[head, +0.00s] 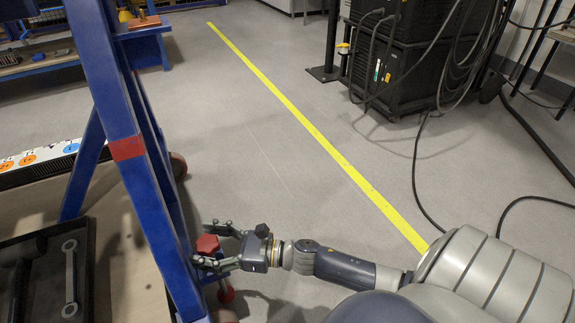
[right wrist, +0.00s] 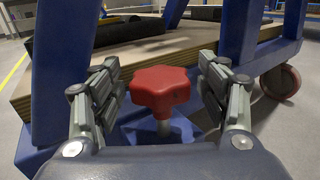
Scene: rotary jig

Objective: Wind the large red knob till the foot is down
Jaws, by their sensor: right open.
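The large red knob (head: 208,243) has a lobed rim and sits at the blue frame's lower right in the head view. In the right wrist view the knob (right wrist: 160,88) is central, on a pale upright stem. My right gripper (head: 207,246) is open, with one finger on each side of the knob; in the right wrist view (right wrist: 159,84) gaps show between the fingers and the knob. A small red part (head: 226,293) shows below the gripper; I cannot tell whether it is the foot. My left gripper is out of view.
The blue jig frame (head: 117,110) rises on the left, with a dark tray holding a wrench (head: 70,280) beside it. A red caster (right wrist: 281,82) stands at the right in the wrist view. Black cases and cables (head: 400,60) stand at the back right. The floor between is clear.

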